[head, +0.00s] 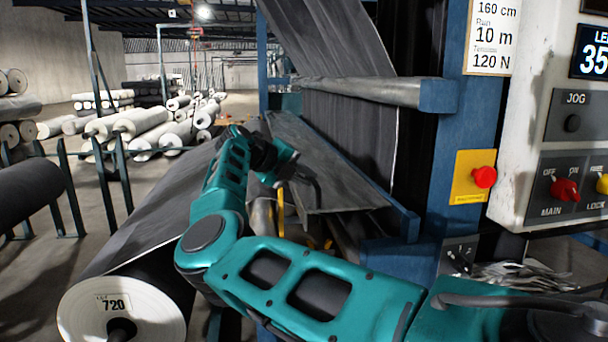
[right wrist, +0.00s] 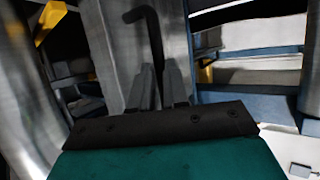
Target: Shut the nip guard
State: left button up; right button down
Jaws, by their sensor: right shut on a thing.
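A long grey metal panel (head: 335,175), which looks like the nip guard, slants beside the blue machine frame in the head view. My right gripper (head: 285,168) is at its left edge, partly hidden by my own wrist. In the right wrist view my gripper's two grey fingers (right wrist: 160,88) are closed on a black bent rod (right wrist: 150,40), apparently the guard's handle. The rod stands in front of a grey metal surface (right wrist: 112,45). How the rod joins the guard is hidden. My left gripper is in neither view.
A large grey roll marked 720 (head: 165,265) lies at the lower left. A roller bar (head: 365,90) crosses above the panel. A red stop button (head: 484,177) and control box (head: 530,130) are at the right. Stacked rolls (head: 150,125) lie further back.

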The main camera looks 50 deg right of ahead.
jog(key=shift+f, duration=0.2)
jog(key=c, duration=1.1)
grip_release()
jog(key=v, duration=1.3)
jog(key=shift+s, duration=0.1)
